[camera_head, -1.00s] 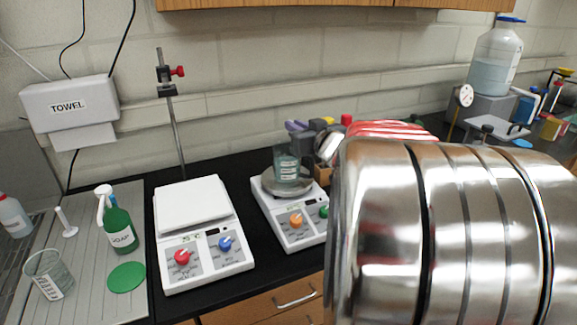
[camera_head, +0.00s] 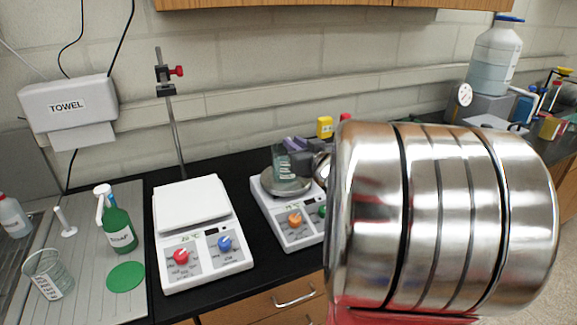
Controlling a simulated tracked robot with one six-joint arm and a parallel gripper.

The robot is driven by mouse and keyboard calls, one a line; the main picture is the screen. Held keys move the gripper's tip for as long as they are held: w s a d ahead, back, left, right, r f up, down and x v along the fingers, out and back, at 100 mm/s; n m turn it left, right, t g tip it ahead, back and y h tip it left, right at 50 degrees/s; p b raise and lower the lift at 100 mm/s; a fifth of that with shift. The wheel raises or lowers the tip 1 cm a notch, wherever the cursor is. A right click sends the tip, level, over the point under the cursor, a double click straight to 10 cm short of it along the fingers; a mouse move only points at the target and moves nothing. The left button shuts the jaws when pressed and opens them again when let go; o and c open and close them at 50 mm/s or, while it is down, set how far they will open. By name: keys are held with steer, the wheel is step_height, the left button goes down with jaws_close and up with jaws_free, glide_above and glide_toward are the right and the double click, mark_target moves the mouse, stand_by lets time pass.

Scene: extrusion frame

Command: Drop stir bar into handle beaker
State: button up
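A glass beaker with pale markings (camera_head: 283,165) stands on the round top of the right hot plate (camera_head: 298,224). Another glass beaker (camera_head: 48,276) stands on the grey ribbed board at the lower left. I cannot tell from this view which one has a handle. I cannot make out a stir bar. My own large shiny arm fills the right foreground and hides the bench behind it.
A white hot plate (camera_head: 196,237) with an empty top stands left of the right hot plate. A green soap bottle (camera_head: 119,230) and a green disc (camera_head: 126,277) are on the ribbed board. A clamp stand (camera_head: 173,120) rises behind. A large jug (camera_head: 495,65) stands at the back right.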

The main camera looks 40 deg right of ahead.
steer(key=o, duration=0.4)
steer(key=shift+s, duration=0.1)
steer(key=v, duration=1.3)
steer(key=shift+s+a, duration=0.2)
steer(key=shift+s, duration=0.1)
steer(key=shift+w, duration=0.1)
